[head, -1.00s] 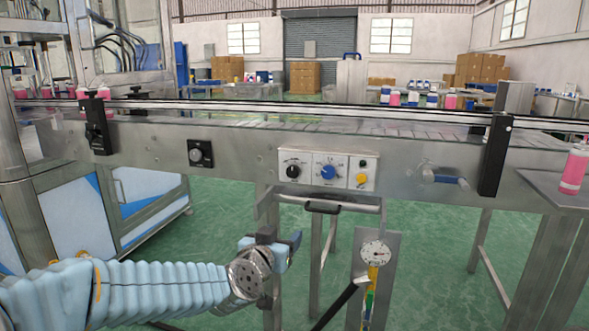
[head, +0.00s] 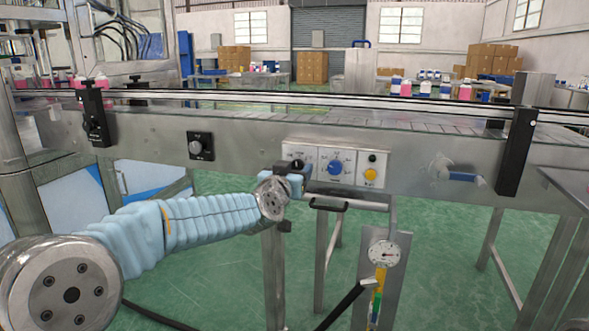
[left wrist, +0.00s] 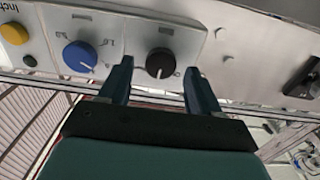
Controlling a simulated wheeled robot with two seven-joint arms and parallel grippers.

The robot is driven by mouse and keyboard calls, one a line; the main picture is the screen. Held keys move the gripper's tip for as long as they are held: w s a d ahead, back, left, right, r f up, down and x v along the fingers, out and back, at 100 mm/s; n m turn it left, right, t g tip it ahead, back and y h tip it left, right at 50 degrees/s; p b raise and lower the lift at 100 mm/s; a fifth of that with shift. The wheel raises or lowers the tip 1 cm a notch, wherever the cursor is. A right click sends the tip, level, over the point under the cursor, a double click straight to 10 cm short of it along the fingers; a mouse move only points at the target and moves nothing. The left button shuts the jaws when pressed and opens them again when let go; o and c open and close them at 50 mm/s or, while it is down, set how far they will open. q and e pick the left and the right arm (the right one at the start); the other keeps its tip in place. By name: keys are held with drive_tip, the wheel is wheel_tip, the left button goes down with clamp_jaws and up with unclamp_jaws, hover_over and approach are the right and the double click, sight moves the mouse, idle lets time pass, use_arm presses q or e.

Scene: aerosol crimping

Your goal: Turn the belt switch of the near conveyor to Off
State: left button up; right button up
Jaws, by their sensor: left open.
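The near conveyor (head: 250,138) carries a grey control panel (head: 313,153) on its side. The belt switch is a black knob (head: 297,164), partly covered by my left gripper (head: 297,174) in the head view. In the left wrist view the black knob (left wrist: 160,63) shows between the two fingers of my left gripper (left wrist: 157,75), which are open, one on each side. The knob's small white mark points down in that picture. I see no contact between the fingers and the knob. My right gripper is not in view.
A blue dial (head: 335,167) and a yellow button (head: 370,175) sit beside the knob. A black square switch (head: 200,146) is farther left. A handle bar (head: 345,203) and a gauge (head: 384,253) on a post are below the panel.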

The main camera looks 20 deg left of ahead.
use_arm(q)
drive_tip(key=shift+w, duration=0.5)
drive_tip(key=shift+c, duration=0.2)
drive_tip(key=c, duration=1)
drive_tip(key=n+b, duration=0.1)
drive_tip(key=n, duration=0.1)
drive_tip(key=n+b, duration=0.1)
drive_tip(key=n, duration=0.1)
drive_tip(key=shift+f+n, duration=0.2)
drive_tip(key=shift+n, duration=0.2)
drive_tip(key=n+b, duration=0.1)
drive_tip(key=n, duration=0.2)
drive_tip(key=shift+a+n+b, duration=0.1)
drive_tip(key=shift+n+b, duration=0.3)
drive_tip(key=shift+n, duration=0.7)
drive_tip(key=shift+r, duration=0.1)
